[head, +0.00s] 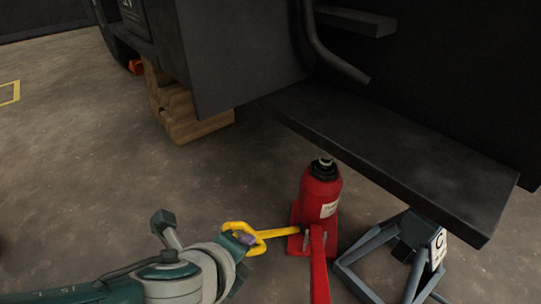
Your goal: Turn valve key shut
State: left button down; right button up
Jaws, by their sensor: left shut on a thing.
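A yellow valve key (275,234) with a loop handle lies level at the foot of a red bottle jack (319,193). Its far end meets the jack's base. My left gripper (244,238) comes in from the lower left and is shut on the key's loop. The fingertips partly cover the loop. The jack stands upright on the floor, its black top and ram under the edge of a dark steel plate. A red bar (319,265) runs from the jack toward the bottom edge. My right gripper is not in view.
A grey jack stand (395,262) marked C stands right of the jack, under the dark plate (400,140). The dark forklift body (235,55) fills the top. Wooden blocks (185,110) sit under it at upper left. Concrete floor at left is clear.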

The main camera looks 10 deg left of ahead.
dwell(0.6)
pick_arm(q)
jog(key=c, duration=0.8)
grip_release()
jog(key=shift+r, duration=0.1)
